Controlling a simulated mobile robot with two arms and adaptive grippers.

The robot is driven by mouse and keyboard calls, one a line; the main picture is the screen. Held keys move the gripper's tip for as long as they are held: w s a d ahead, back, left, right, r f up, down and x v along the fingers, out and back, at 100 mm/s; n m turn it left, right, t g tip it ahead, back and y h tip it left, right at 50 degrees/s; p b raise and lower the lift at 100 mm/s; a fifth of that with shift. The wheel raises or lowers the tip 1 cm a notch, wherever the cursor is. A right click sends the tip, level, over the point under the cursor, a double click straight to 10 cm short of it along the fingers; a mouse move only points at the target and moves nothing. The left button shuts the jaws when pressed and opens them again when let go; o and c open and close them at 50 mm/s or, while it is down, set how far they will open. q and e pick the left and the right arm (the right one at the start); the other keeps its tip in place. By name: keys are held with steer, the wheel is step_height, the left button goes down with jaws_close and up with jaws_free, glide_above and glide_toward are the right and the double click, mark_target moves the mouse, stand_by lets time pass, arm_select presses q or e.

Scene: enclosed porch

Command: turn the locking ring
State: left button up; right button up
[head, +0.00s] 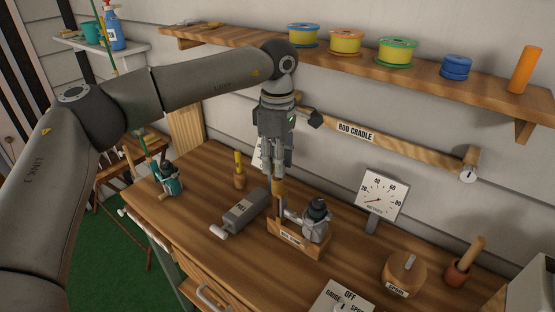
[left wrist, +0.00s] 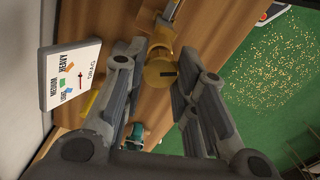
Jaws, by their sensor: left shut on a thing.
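The locking ring appears to be the brass collar (left wrist: 160,68) with a dark mark, between my left fingers in the left wrist view. In the head view the brass-brown piece (head: 278,187) shows under the fingertips, atop an upright rod butt. A wooden stand (head: 287,240) with a label carries the rod butt and a dark green and grey reel (head: 317,218). My left gripper (head: 278,168) points straight down and is shut on the collar; it also shows in the left wrist view (left wrist: 158,75). Its fingers hide part of the collar's sides. My right gripper is not in view.
A grey box (head: 243,209) with a handle and a teal reel (head: 170,180) are left of the stand. A dial gauge (head: 378,194) and a wooden spool (head: 404,275) are right. A shelf (head: 400,72) and the rod cradle (head: 400,143) run along the wall.

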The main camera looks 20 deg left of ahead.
arm_select(q)
steer(key=m, duration=1.1)
steer(key=shift+m, duration=0.4)
steer(key=m, duration=0.6)
steer(key=shift+p, duration=0.3)
steer(key=m, duration=0.5)
steer(key=shift+m, duration=0.4)
steer(key=o, duration=1)
steer(key=shift+o, duration=0.2)
